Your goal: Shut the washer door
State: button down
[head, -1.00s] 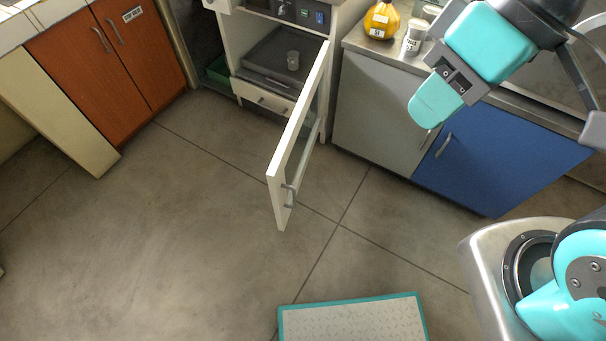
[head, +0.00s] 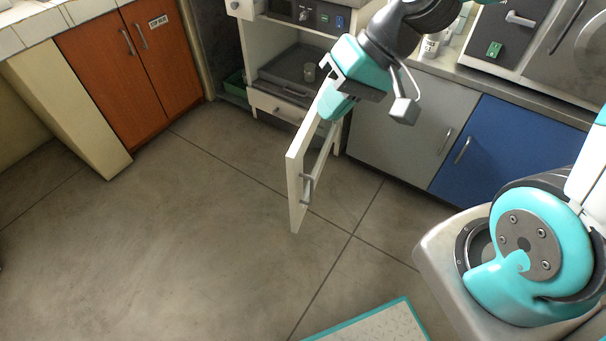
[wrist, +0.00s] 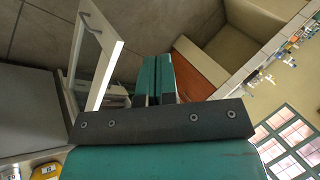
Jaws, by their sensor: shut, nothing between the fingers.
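The washer door (head: 296,185) is a white framed panel with a grey bar handle (head: 307,190). It stands wide open, jutting from the white cabinet into the room. In the wrist view the door (wrist: 104,72) shows to the left of my fingers. My gripper (head: 336,106) is teal, shut and empty. In the head view it overlaps the upper part of the door near the cabinet opening and hides some of it. In the wrist view the shut fingers (wrist: 157,78) appear apart from the door; I cannot tell the exact gap.
Inside the open cabinet, a small cup (head: 310,72) stands on a dark grey tray (head: 288,76). A grey cupboard (head: 405,125) and a blue one (head: 482,150) stand to the right. Orange cupboards (head: 135,70) stand left. The floor before the door is clear; a teal-edged mat (head: 385,325) lies nearer.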

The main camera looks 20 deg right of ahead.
jog(key=w+d+f+m+t+y+b, duration=0.1)
jog(key=w+d+f+m+b, duration=0.15)
jog(key=f, duration=0.45)
jog(key=w+d+f+m+t+b, duration=0.1)
jog(key=w+d+f+m+b, duration=0.15)
jog(key=f, duration=0.45)
jog(key=m+t+b, duration=0.2)
jog(key=m+b, duration=0.2)
jog(key=b, duration=0.2)
send_near(301, 158)
notch_tip(301, 158, down, 4)
jog(key=w+a, duration=0.2)
jog(key=a, duration=0.1)
jog(key=shift+w+f, duration=0.1)
jog(key=shift+f, duration=0.3)
jog(key=shift+w+a, duration=0.35)
jog(key=shift+a, duration=0.1)
